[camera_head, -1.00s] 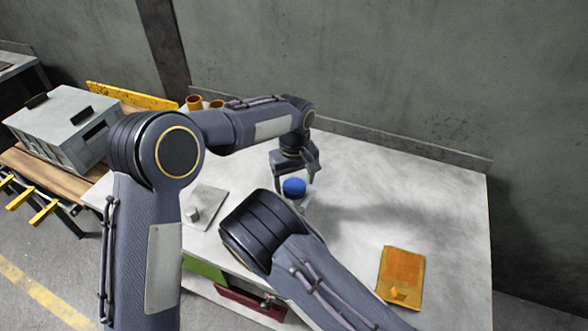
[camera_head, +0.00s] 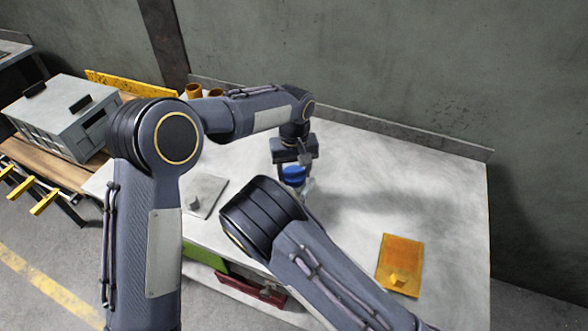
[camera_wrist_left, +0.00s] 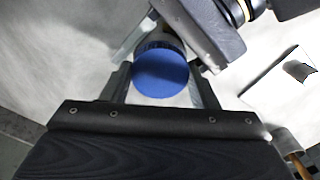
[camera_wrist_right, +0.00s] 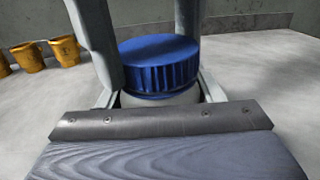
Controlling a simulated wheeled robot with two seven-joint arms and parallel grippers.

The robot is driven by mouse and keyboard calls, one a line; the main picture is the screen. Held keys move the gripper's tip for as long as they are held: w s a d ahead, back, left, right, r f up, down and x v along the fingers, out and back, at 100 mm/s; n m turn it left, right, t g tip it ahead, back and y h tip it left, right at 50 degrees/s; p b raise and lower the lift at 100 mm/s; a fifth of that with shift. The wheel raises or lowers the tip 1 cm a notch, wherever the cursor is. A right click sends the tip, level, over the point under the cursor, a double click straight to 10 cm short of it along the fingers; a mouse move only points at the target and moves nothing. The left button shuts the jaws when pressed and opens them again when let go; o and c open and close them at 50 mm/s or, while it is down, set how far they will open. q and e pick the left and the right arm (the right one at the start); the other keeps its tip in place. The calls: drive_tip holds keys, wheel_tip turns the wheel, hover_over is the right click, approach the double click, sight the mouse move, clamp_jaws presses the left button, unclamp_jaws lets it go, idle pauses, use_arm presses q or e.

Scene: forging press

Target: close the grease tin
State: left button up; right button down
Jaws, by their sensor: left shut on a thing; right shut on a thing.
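The grease tin (camera_wrist_right: 160,98) is a pale round container standing upright on the table, seen in the right wrist view. Its blue ribbed lid (camera_wrist_right: 158,65) sits on top of it and looks level. The lid also shows in the head view (camera_head: 293,176) and from above in the left wrist view (camera_wrist_left: 161,74). My left gripper (camera_wrist_left: 163,88) points down from above and is shut on the lid, one finger on each side. My right gripper (camera_wrist_right: 158,92) is shut on the tin's body below the lid. In the head view my right arm hides the right gripper and most of the tin.
An orange plate with a small block (camera_head: 400,262) lies at the right of the table. A grey plate with a knob (camera_head: 207,190) lies at the left. Orange cups (camera_head: 194,91) stand at the back left. A grey box (camera_head: 62,112) stands further left. The right rear tabletop is clear.

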use_arm(q)
drive_tip(key=m, duration=1.2)
drive_tip(key=o, duration=1.2)
drive_tip(key=shift+c, duration=0.2)
wheel_tip(320, 180, up, 12)
use_arm(e)
drive_tip(key=shift+c, duration=1.6)
unclamp_jaws()
